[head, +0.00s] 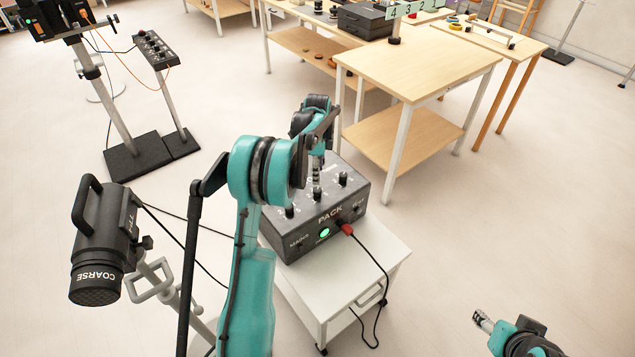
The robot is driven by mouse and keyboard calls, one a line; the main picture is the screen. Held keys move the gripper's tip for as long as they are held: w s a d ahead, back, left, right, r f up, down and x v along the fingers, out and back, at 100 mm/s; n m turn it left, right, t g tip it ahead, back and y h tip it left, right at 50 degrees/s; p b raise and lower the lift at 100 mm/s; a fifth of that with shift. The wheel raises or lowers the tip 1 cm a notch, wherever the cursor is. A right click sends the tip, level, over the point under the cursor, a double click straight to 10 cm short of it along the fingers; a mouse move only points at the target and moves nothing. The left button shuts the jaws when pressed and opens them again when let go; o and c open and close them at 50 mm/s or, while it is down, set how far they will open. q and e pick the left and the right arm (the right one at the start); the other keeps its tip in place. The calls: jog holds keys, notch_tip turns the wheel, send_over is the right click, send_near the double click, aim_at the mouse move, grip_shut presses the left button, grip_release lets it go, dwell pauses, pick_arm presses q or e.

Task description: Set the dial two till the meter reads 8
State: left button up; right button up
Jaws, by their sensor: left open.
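A dark grey box labelled PACK (330,214) stands on a white trolley (340,283). Its top carries three black knobs in a row: a left knob (289,211), a middle knob and a right knob (343,178). My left gripper (316,180) points down over the middle knob, its open fingers at or around it; contact is not clear. The arm partly covers the box, and the dial numbers are too small to read. No readable meter shows. My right gripper (482,320) is at the lower right, away from everything; its finger gap is unclear.
A lamp marked COARSE (98,262) stands close on the left. A control panel with several knobs (155,50) and a black device (48,18) stand on poles at upper left. A wooden table (418,66) is behind the trolley. A red plug (347,230) with cable is at the box's front.

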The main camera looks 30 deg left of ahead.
pick_arm(q)
jog(key=shift+r, duration=1.75)
jog(key=s+d+r+n+t, duration=0.3)
jog(key=s+d+r+n, duration=0.3)
jog(key=s+d+r, duration=0.55)
jog(key=s+d+f+n+t, duration=0.1)
jog(key=s+d+n+t, duration=0.1)
jog(key=s+d, duration=0.3)
jog(key=s+d+f+n+t, duration=0.2)
jog(key=s+d+n, duration=0.3)
jog(key=s, duration=0.7)
jog(key=shift+s+n, duration=0.15)
jog(key=shift+n, duration=0.15)
